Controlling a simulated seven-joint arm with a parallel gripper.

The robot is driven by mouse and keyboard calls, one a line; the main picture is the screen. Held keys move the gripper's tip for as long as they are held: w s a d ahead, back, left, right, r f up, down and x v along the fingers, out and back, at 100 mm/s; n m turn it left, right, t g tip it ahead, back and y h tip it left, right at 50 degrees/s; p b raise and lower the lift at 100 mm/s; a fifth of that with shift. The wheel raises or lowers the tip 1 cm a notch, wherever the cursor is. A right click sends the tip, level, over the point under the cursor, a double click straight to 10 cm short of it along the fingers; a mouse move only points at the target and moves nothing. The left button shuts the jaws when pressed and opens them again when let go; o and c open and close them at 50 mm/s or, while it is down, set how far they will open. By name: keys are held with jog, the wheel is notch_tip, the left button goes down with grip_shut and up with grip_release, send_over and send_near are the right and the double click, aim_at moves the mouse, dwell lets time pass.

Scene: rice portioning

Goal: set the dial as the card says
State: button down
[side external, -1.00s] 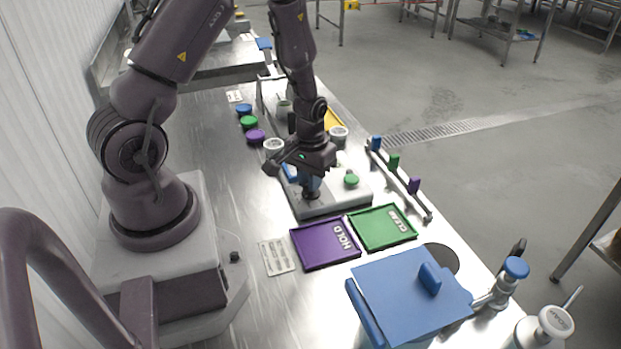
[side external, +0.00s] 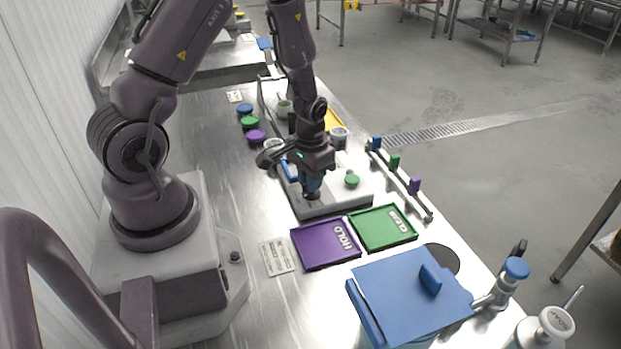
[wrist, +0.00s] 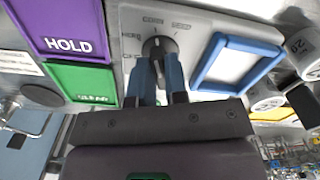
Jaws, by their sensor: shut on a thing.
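The dial (wrist: 156,46) is a dark round knob on the pale control panel (wrist: 196,22), with small printed labels around it. A light pointer mark on it points roughly up in the wrist view, but the labels are too blurred to read surely. My gripper (wrist: 160,72) has its blue fingers shut on the dial. In the side view my gripper (side external: 312,190) is low over the panel (side external: 340,205) and hides most of the dial. A blue-framed white card holder (wrist: 237,64) is beside the dial; no writing on it is legible.
A purple HOLD tray (side external: 322,246) and a green tray (side external: 384,228) lie in front of the panel. A printed card (side external: 277,257) lies left of them. A green knob (side external: 351,180) stands on the panel. A rack with coloured tabs (side external: 404,178) runs along the right.

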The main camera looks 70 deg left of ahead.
jog(key=c, duration=1.1)
grip_release()
jog(key=shift+c, duration=0.2)
notch_tip(320, 180, up, 13)
jog(key=s+d+r+m+t, duration=0.2)
jog(key=s+d+r, duration=0.2)
jog(key=d+r, duration=0.2)
jog(key=s+d+r+m+t, duration=0.2)
jog(key=s+d+r, duration=0.3)
jog(key=r, duration=0.6)
jog(key=shift+d+r+t, duration=0.15)
jog(key=shift+d+t, duration=0.65)
jog(key=shift+d, duration=0.15)
